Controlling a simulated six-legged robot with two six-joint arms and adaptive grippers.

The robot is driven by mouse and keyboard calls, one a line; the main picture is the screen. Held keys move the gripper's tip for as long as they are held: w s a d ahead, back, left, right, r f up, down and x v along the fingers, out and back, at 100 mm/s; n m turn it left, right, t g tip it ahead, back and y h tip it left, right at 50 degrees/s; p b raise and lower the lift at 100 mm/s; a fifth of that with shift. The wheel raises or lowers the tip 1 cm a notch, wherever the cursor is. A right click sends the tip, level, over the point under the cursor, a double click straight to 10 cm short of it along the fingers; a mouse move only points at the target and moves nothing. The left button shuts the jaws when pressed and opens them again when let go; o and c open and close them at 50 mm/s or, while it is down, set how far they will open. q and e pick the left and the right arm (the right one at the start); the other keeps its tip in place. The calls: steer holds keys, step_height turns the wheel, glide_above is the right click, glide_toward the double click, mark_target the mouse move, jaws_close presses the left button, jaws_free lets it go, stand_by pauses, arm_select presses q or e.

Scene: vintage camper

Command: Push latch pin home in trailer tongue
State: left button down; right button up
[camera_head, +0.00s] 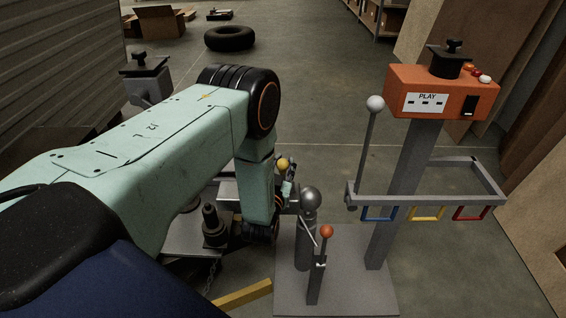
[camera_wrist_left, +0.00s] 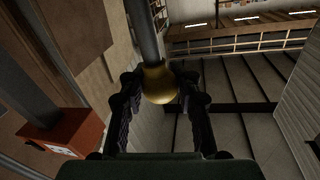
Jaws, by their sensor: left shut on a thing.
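A yellow ball knob (camera_wrist_left: 161,84) on a grey rod (camera_wrist_left: 146,35) sits between the fingers of my left gripper (camera_wrist_left: 163,98) in the left wrist view. The gripper is shut on it. In the head view the yellow knob (camera_head: 283,163) shows just beyond my left gripper (camera_head: 286,190), close to the grey trailer tongue (camera_head: 228,192). My forearm and wrist cover much of the tongue. I cannot tell which part is the latch pin or how deep it sits. My right gripper is not in view.
A grey hitch ball (camera_head: 310,198) and an orange-knobbed lever (camera_head: 326,232) stand close right of my gripper. Further right are an orange PLAY box (camera_head: 440,92) on a post and a grey frame (camera_head: 430,197). A tyre (camera_head: 229,38) lies behind on open floor.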

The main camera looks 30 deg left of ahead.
arm_select(q)
steer(key=shift+f+b, duration=0.35)
steer(key=shift+f, duration=0.35)
stand_by(1.3)
steer(key=shift+f+b, duration=2.05)
steer(key=shift+f, duration=0.7)
steer(key=c, duration=0.8)
jaws_free()
steer(key=shift+c, duration=0.2)
steer(key=v, duration=1.2)
